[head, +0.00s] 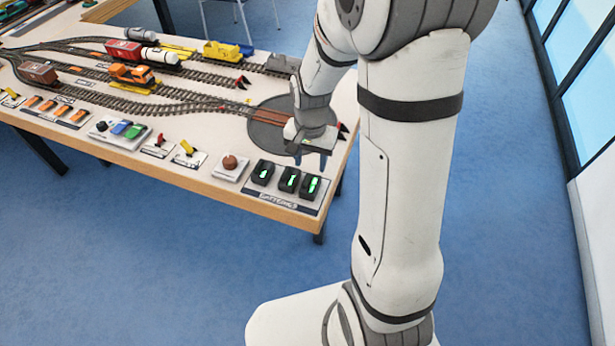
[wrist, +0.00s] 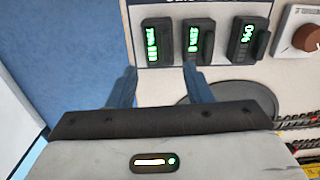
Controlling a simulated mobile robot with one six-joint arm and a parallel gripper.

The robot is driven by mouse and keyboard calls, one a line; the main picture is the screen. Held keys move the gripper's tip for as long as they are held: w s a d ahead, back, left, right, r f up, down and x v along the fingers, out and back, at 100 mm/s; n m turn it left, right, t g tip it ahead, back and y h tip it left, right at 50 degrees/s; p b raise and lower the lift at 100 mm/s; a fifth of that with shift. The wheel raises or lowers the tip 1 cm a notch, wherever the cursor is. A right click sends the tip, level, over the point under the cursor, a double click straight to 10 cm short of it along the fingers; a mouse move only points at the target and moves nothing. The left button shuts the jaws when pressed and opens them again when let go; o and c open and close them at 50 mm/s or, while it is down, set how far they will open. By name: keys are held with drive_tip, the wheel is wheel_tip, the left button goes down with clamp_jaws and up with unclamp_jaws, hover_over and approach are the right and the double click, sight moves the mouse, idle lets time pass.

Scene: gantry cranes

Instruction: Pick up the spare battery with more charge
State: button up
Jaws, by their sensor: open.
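Three black batteries lie in a row on the panel marked BATTERIES at the table's front right corner. The right one (head: 311,188) shows the longest green bar in the head view; it is the left one (wrist: 157,42) in the wrist view. The middle one (head: 289,180), also seen in the wrist view (wrist: 198,42), shows fewer lit bars. The left one (head: 263,173), on the right in the wrist view (wrist: 246,40), shows little green. The figures are too blurred to read surely. My gripper (head: 311,160) is open and empty, above and behind the batteries; its blue fingers show in the wrist view (wrist: 160,78).
A brown knob (head: 230,163) on a white box stands left of the batteries. A dark turntable (head: 265,133) lies below and behind my gripper. Tracks with train cars (head: 130,73) fill the table's left. The table's front edge (head: 240,198) is close to the batteries.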

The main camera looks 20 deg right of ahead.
sight(310, 183)
drive_tip(key=f, duration=0.7)
drive_tip(key=shift+s+f, duration=0.2)
drive_tip(key=shift+f, duration=0.05)
drive_tip(key=shift+c, duration=0.5)
drive_tip(key=c, duration=0.6)
